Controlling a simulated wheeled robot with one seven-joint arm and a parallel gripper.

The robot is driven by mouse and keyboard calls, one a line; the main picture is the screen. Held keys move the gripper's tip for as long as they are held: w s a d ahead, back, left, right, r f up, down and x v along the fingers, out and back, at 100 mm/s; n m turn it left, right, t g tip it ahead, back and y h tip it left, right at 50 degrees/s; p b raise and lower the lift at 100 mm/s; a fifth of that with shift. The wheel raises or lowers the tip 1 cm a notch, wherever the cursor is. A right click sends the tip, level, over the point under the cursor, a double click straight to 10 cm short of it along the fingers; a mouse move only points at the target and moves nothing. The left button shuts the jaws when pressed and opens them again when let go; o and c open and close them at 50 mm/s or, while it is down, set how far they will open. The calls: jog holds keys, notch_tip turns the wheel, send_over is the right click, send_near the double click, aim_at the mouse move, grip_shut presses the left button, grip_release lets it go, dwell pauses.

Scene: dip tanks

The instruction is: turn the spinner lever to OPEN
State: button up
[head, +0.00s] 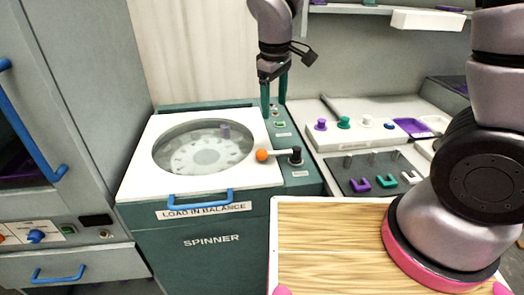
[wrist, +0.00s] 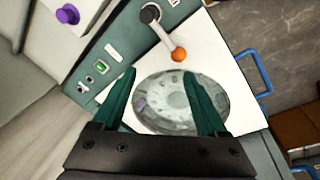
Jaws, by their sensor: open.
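The spinner lever (head: 276,154) is a pale arm with an orange ball at its tip and a black pivot at its right end. In the head view it points left, with its ball over the edge of the white lid (head: 140,185). The lever also shows in the wrist view (wrist: 163,37), above the fingertips. The spinner (head: 210,240) is a dark green cabinet with a round window in the lid. My gripper (head: 274,98) is open and empty, above the back right of the spinner, apart from the lever. It also shows in the wrist view (wrist: 160,75).
A blue handle (head: 201,198) is on the lid's front. A panel (head: 279,125) with a green-lit switch lies behind the lever. A counter to the right holds coloured knobs (head: 343,123) and a dark rack (head: 360,175). A wooden board (head: 330,245) is in front.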

aim_at(262, 150)
jog(key=a+f+n, duration=0.1)
jog(key=f, duration=0.4)
jog(key=a+f, duration=0.1)
jog(key=f, duration=0.4)
jog(key=a+f+n, duration=0.1)
jog(key=f, duration=0.4)
jog(key=shift+s+f+n+h, duration=0.1)
jog(key=shift+f+n+h, duration=0.05)
jog(key=shift+n+h, duration=0.15)
grip_shut()
dwell(0.8)
